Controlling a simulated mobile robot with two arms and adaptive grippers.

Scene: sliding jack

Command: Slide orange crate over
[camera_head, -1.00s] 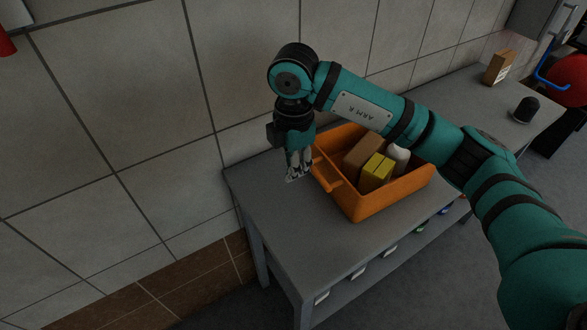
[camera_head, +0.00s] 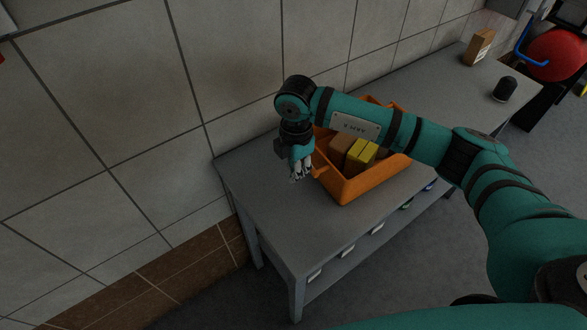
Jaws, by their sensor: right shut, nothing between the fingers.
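The orange crate (camera_head: 372,184) stands upright on the grey table (camera_head: 272,215). It holds a brown box (camera_head: 341,146) and a yellow box (camera_head: 361,154). My right arm crosses above the crate and hides part of its inside and back. My right gripper (camera_head: 299,175) points down just left of the crate's left end, by the protruding orange handle (camera_head: 320,172). Its fingers are shut and empty. I cannot tell whether they touch the crate. My left gripper is not in view.
The tabletop left of the crate is bare up to the table's end. A black object (camera_head: 505,90) and a cardboard box (camera_head: 479,47) stand at the table's far right. A tiled wall (camera_head: 110,110) runs behind the table. Small bins sit under the tabletop.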

